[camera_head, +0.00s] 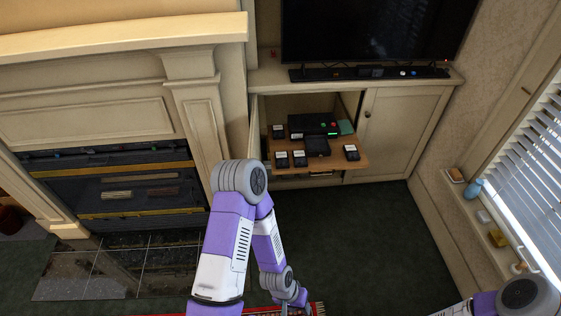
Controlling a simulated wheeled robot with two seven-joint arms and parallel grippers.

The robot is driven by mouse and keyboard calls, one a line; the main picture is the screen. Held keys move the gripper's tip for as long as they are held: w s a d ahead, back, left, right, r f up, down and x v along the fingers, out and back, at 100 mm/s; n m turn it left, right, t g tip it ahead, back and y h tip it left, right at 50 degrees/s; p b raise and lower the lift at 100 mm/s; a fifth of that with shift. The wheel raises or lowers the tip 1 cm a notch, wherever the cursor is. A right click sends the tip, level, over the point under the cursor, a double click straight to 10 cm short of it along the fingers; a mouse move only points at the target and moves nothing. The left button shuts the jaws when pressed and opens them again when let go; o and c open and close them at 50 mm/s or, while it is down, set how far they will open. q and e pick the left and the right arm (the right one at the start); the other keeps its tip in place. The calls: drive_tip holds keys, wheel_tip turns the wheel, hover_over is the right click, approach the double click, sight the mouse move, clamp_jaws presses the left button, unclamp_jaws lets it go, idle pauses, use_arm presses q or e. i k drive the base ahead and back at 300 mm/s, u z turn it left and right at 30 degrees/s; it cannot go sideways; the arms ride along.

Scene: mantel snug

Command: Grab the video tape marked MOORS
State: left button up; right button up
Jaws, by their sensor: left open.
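Several small black video tapes with white labels lie on a pulled-out wooden shelf (335,163) in the open cabinet. One tape (351,153) lies apart at the right. Two more, a left one (281,160) and its neighbour (299,159), lie side by side at the front left. Another tape (277,131) is at the back left. The labels are too small to read, so I cannot tell which is marked MOORS. My left gripper (300,306) is open at the bottom edge, low over the floor and well short of the shelf. My right gripper is out of view.
A black player (314,123) with green and red lights sits on the shelf, with a dark box (317,147) before it. A television (375,30) stands above. The fireplace (115,185) is at left, a windowsill with small items at right. Dark carpet (365,240) is clear.

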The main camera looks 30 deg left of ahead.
sight(299, 157)
drive_tip(key=u, duration=1.75)
drive_tip(key=i, duration=1)
